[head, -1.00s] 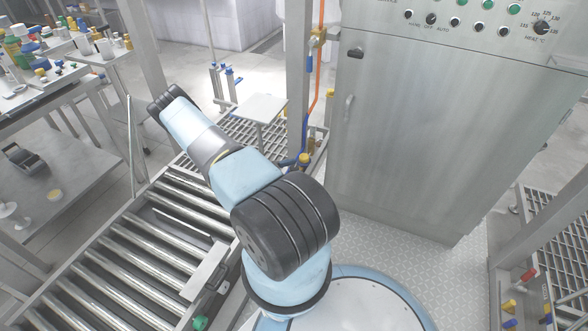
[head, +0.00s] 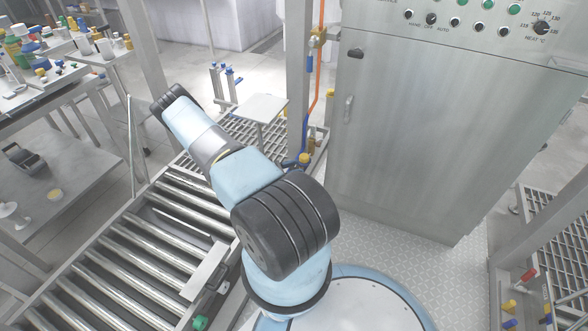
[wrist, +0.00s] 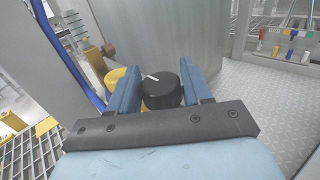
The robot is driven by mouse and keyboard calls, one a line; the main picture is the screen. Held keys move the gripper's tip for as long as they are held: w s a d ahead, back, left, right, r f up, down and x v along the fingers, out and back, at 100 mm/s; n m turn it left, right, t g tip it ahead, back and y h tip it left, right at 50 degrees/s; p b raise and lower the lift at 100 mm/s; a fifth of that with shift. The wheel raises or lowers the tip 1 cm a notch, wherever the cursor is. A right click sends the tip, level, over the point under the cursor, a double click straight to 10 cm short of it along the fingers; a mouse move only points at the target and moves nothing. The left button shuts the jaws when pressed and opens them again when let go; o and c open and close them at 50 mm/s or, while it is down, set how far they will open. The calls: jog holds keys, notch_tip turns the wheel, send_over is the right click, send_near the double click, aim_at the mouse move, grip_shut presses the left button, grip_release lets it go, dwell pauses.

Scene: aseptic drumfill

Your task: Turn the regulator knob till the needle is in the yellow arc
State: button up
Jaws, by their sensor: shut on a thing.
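The black regulator knob (wrist: 161,92) with a white pointer line on top sits between the two blue fingers of my gripper (wrist: 159,70) in the wrist view. The gripper is shut on the knob's sides. The white line points to the upper left. A yellow part (wrist: 117,76) lies just behind and left of the knob. No dial face, needle or yellow arc can be made out in either view.
A steel cabinet (head: 430,130) with switches stands right of the arm. A post with blue and orange hoses (head: 316,80) is close beside it. A roller conveyor (head: 130,250) lies at left. Patterned floor (wrist: 250,110) is clear at right in the wrist view.

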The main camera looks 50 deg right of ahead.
jog(key=shift+w+m, duration=0.1)
jog(key=shift+m, duration=0.2)
jog(key=shift+m+g+y, duration=2.7)
jog(key=shift+g+y, duration=0.6)
jog(key=o, duration=0.9)
jog(key=v, duration=1.3)
jog(key=shift+w+a+f, duration=0.1)
jog(key=shift+w, duration=0.2)
